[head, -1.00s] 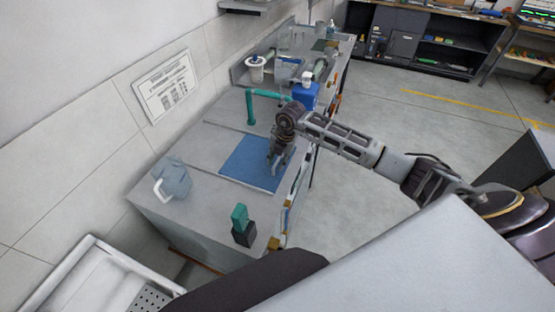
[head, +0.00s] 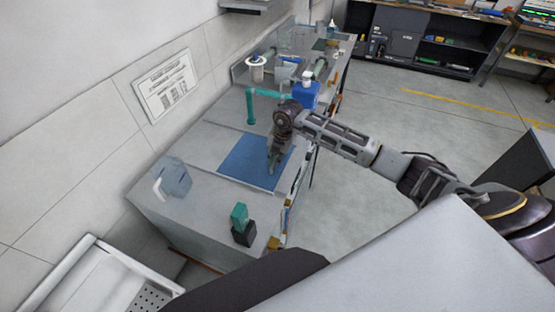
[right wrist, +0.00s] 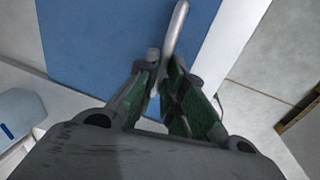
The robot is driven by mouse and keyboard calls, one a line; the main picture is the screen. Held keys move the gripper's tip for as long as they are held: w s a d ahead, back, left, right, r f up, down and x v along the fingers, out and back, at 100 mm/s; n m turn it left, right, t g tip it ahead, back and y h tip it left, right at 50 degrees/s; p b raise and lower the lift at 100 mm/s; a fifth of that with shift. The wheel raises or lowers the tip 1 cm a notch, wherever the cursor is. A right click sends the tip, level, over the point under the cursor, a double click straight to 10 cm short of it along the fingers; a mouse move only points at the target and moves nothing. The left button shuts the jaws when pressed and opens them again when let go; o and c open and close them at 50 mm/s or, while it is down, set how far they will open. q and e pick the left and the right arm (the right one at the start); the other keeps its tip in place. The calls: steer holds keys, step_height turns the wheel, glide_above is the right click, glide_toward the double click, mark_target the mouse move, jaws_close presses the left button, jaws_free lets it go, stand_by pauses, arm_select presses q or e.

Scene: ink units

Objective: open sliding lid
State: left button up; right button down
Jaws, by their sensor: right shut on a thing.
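A flat blue panel (head: 245,160), which looks like the sliding lid, lies in the grey worktop. It fills much of the right wrist view (right wrist: 90,40). A pale rounded bar handle (right wrist: 177,28) rises over the panel near its right edge in that view. My right gripper (head: 272,168) is over the panel's right part. In the right wrist view its green-padded fingers (right wrist: 163,88) are shut on the near end of the handle. The fingers partly hide the handle. My left gripper is not in view.
A blue-grey jug (head: 175,180) stands at the worktop's near left. Teal and black blocks (head: 243,232) stand near the front. A teal post (head: 250,106) and a blue bottle (head: 306,92) stand behind the panel. Open floor (head: 400,130) lies to the right.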

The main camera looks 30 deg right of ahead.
steer(key=b, duration=0.5)
glide_above(237, 156)
steer(key=s+d, duration=0.3)
steer(key=w+a, duration=0.1)
steer(key=w+a+b, duration=0.1)
steer(key=shift+w+a+b, duration=0.2)
steer(key=shift+w+b, duration=0.1)
steer(key=shift+w+a, duration=0.1)
steer(key=shift+w, duration=0.05)
steer(key=shift+w+a, duration=0.15)
steer(key=c, duration=1.5)
jaws_free()
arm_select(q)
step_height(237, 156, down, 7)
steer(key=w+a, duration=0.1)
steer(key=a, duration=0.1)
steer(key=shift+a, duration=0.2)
